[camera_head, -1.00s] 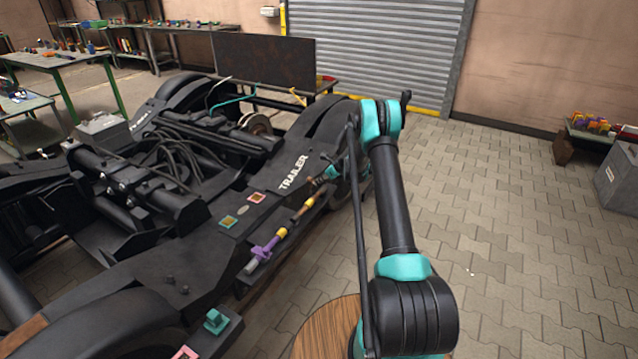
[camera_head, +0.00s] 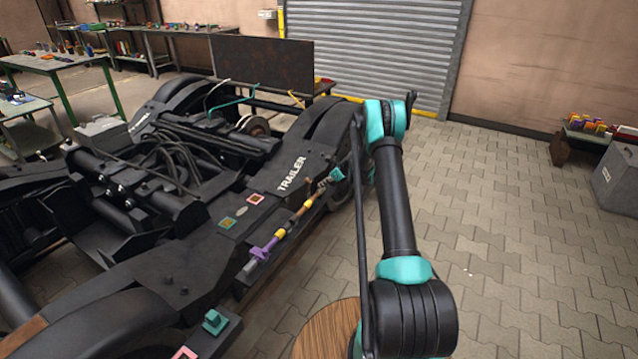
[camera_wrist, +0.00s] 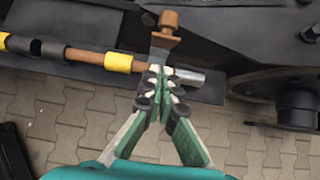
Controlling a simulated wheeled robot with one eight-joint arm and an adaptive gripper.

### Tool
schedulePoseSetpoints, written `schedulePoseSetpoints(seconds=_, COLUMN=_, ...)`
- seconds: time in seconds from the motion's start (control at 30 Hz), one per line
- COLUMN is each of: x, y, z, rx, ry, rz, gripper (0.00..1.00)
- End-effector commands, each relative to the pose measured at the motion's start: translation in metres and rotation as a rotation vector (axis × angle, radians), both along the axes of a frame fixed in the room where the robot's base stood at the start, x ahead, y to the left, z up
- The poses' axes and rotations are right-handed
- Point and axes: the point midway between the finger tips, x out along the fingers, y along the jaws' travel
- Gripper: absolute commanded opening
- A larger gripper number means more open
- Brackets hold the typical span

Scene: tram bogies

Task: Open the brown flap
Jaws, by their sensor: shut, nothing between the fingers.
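The brown flap (camera_wrist: 165,40) shows in the wrist view as a small brown piece with a rounded brown knob (camera_wrist: 168,19) at its top, on the dark side of the bogie. A brown rod with yellow bands (camera_wrist: 117,62) and a bare metal end (camera_wrist: 190,77) runs across just below it. My gripper (camera_wrist: 161,73) has its fingers together, with the tips over the rod right below the flap. They hide part of both, and I cannot tell whether they touch. In the head view my gripper (camera_head: 325,184) is beside the bogie's edge; the flap is too small to make out there.
The dark bogie (camera_head: 270,195) marked TRAILER fills the left and middle. A purple fitting (camera_head: 265,250) sits on the rod along its side. A round wooden top (camera_head: 328,332) is at the bottom.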

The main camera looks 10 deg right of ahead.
Motion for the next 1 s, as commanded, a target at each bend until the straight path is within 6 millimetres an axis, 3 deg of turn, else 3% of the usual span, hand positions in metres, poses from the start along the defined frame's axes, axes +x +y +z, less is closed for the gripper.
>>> schedulePoseSetpoints(seconds=0.03, x=-0.003, y=-0.009, z=-0.002, rx=0.001, ry=-0.001, rz=-0.003, gripper=0.0)
schedulePoseSetpoints(seconds=0.1, x=-0.008, y=-0.014, z=0.016, rx=0.001, ry=-0.001, rz=-0.001, gripper=0.0)
schedulePoseSetpoints(seconds=0.4, x=-0.026, y=-0.038, z=0.065, rx=0.001, ry=0.0, rz=-0.001, gripper=0.0)
schedulePoseSetpoints(seconds=0.73, x=-0.039, y=-0.045, z=0.093, rx=-0.025, ry=-0.018, rz=0.029, gripper=0.0)
schedulePoseSetpoints(seconds=0.87, x=-0.061, y=-0.039, z=0.117, rx=-0.104, ry=-0.07, rz=0.119, gripper=0.0)
schedulePoseSetpoints(seconds=1.0, x=-0.099, y=-0.032, z=0.15, rx=-0.225, ry=-0.147, rz=0.263, gripper=0.0)
